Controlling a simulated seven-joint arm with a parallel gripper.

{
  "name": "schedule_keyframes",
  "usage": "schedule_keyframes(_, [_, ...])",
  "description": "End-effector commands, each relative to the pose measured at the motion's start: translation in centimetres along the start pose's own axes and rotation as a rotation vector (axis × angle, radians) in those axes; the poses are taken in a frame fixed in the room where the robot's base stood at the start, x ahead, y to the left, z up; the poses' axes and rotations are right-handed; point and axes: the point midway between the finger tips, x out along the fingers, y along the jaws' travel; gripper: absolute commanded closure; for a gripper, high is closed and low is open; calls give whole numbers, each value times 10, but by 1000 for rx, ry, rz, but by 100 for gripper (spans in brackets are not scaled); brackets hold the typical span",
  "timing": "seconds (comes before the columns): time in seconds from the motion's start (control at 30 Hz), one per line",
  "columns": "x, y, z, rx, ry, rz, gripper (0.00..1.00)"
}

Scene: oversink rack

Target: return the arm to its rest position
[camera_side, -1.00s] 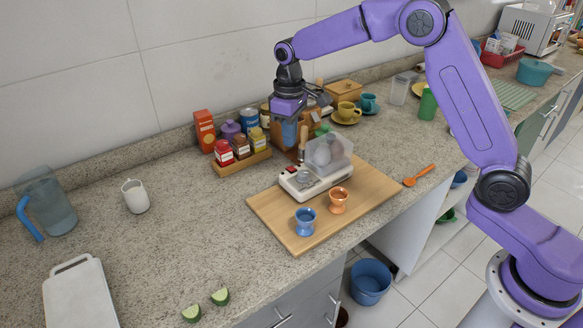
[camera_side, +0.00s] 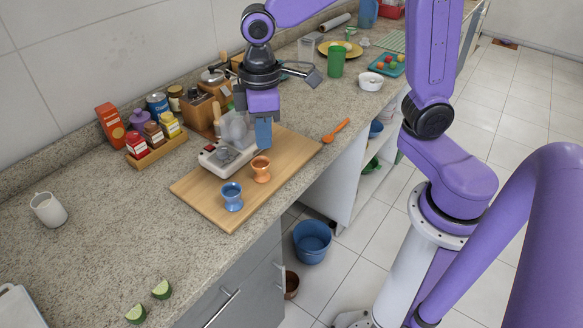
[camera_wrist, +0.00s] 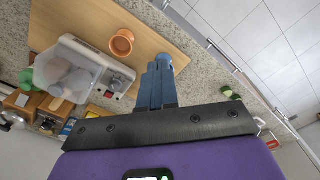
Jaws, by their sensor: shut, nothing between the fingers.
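My gripper (camera_side: 264,146) hangs pointing down above the wooden board (camera_side: 196,187), beside the egg cooker and over the orange egg cup in the side view. Its blue fingers are together and empty, and they also show in the wrist view (camera_wrist: 158,70). The white egg cooker (camera_side: 219,156) has a clear lid with pale egg shapes inside, plain in the wrist view (camera_wrist: 70,72). The orange egg cup (camera_side: 261,171) and blue egg cup (camera_side: 232,198) stand on the board. The fingers partly cover the blue cup in the wrist view.
A spice rack (camera_side: 158,150) and an orange box (camera_side: 112,124) stand along the wall. An orange spoon (camera_side: 336,130) lies right of the board. A white mug (camera_side: 48,209) stands left, with lime pieces (camera_side: 161,290) at the front.

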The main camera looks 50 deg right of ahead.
Motion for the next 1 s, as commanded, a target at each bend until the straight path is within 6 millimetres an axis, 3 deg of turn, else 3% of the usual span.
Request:
schedule_keyframes(0.2, [-2,-41,74,-111,8,-3,100])
schedule_keyframes(0.5, [9,-71,162,-236,14,-7,100])
schedule_keyframes(0.7, [14,-76,184,-267,14,-9,100])
schedule_keyframes(1.0, [14,-76,185,-268,14,-9,100])
